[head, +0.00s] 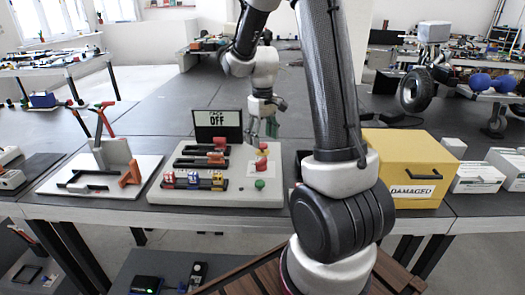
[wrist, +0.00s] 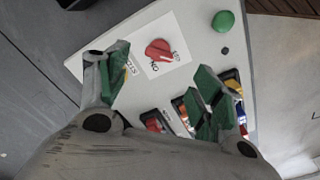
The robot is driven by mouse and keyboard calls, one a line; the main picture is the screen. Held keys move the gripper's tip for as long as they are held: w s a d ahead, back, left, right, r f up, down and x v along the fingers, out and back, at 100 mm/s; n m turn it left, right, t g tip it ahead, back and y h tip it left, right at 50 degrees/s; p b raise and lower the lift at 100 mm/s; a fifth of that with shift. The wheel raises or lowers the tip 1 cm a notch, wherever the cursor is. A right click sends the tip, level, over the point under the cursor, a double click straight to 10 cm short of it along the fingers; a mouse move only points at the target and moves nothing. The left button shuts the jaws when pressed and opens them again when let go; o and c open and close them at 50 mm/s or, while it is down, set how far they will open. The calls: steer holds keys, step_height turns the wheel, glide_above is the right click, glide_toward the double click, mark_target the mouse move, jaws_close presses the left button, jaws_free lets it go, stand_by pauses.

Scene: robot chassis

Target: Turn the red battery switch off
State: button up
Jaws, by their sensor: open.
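The red battery switch (wrist: 158,50) is a rotary knob on a white label on the light grey panel; "ON" is readable beside it. It also shows in the head view (head: 261,165), between a green button (head: 260,184) and a yellow piece (head: 262,152). My gripper (head: 262,127) is above the panel's back right part. In the wrist view my gripper (wrist: 163,78) has its green-padded fingers apart, with nothing between them. The knob lies ahead of the gap between the fingers.
Rows of colored sliders or switches (head: 194,180) fill the panel's left. A yellow box (head: 412,165) marked "DAMAGED" stands right, beyond my arm. A white board (head: 98,178) lies left.

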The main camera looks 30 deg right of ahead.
step_height(320, 180, up, 3)
steer(key=shift+f, duration=0.1)
stand_by(0.6)
steer(key=s+a+r+t, duration=0.1)
steer(key=s+r, duration=0.3)
steer(key=s, duration=0.3)
steer(key=s+a+r+m+t, duration=0.1)
steer(key=s+a+r+t, duration=0.1)
steer(key=s+r, duration=0.3)
steer(key=s+a+r+m+t, duration=0.1)
steer(key=s+r, duration=0.3)
steer(key=s, duration=0.7)
steer(key=shift+a+r, duration=0.2)
steer(key=shift+a, duration=0.5)
